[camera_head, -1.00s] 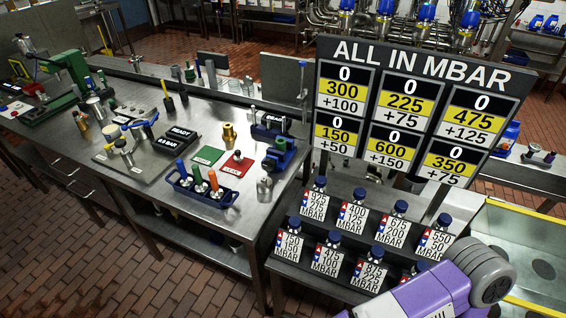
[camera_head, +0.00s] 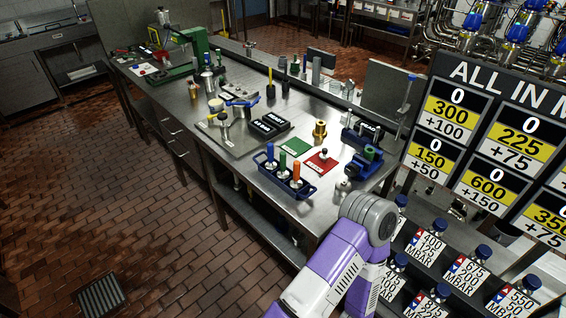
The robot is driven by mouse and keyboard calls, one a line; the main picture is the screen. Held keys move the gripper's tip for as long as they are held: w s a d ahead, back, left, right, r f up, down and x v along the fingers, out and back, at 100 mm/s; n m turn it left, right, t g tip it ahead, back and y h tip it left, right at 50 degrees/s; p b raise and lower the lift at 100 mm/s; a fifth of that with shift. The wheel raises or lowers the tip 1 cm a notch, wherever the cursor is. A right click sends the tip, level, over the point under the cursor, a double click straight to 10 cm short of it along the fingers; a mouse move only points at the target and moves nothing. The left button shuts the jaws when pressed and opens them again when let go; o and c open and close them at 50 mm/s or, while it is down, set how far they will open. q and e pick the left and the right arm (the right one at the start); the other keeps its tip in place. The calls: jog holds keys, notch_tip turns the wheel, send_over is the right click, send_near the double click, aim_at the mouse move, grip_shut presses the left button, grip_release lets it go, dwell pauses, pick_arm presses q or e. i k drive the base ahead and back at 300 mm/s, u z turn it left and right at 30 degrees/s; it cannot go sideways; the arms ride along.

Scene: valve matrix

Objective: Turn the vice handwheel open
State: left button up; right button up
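A small blue vice (camera_head: 366,161) sits at the right end of the steel bench (camera_head: 225,165), with a green part at its top. Its handwheel is too small to make out clearly. A purple and grey link of one of my arms (camera_head: 340,262) rises from the bottom of the view. Its rounded grey joint is in front of the bench's near right corner, just below the vice in the picture. Neither of my grippers shows in the view.
A blue tray (camera_head: 286,182) with several coloured-handled tools stands left of the vice. Green (camera_head: 295,146) and red (camera_head: 321,161) mats lie near it. A rack of labelled bottles (camera_head: 430,243) and a number board (camera_head: 490,150) stand to the right.

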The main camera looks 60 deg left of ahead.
aim_at(353, 171)
jog(key=u, duration=2.05)
